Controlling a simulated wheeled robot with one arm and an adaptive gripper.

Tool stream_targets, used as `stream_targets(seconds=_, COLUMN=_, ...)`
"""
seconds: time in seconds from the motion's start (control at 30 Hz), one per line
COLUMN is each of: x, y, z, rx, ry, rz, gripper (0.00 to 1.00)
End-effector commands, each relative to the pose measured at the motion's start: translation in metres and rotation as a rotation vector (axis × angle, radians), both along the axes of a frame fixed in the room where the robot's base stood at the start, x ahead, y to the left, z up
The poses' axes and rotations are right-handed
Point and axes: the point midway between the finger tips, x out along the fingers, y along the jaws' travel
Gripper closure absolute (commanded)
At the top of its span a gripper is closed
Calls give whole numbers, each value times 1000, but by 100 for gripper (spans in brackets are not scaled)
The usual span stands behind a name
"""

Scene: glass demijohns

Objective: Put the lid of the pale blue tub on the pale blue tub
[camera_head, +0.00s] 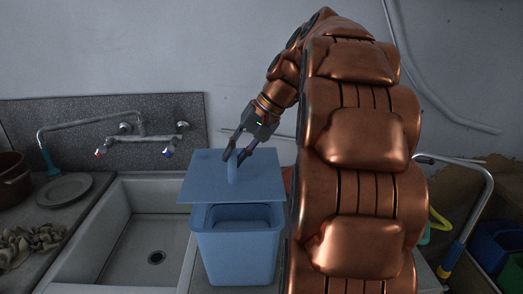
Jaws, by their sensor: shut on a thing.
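The pale blue tub (238,257) stands on the counter to the right of the sink, its top open toward me. The flat, square pale blue lid (205,182) is above and behind the tub's opening, with an upright handle (232,166) in its middle. My gripper (236,158) is shut on this handle. The lid covers the back part of the opening in this view; the front part of the opening shows below its front edge. I cannot tell how large the gap between lid and rim is. My copper arm hides what lies just right of the tub.
A sink (140,245) with a wall tap (140,139) is left of the tub. A plate (64,189), a crumpled cloth (28,246) and a brown pot (13,180) lie on the left counter. Blue bins (493,245) stand at the far right.

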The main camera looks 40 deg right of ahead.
Motion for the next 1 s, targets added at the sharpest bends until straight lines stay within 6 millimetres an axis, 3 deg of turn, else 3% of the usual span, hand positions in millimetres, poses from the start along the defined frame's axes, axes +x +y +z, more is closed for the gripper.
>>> stream_targets(seconds=0.57, x=-1, y=0, z=-2, rx=-1, ry=0, rz=-1, gripper=100)
stream_targets(seconds=1.0, x=-1, y=1, z=-38, rx=2, ry=2, rz=-1, gripper=100)
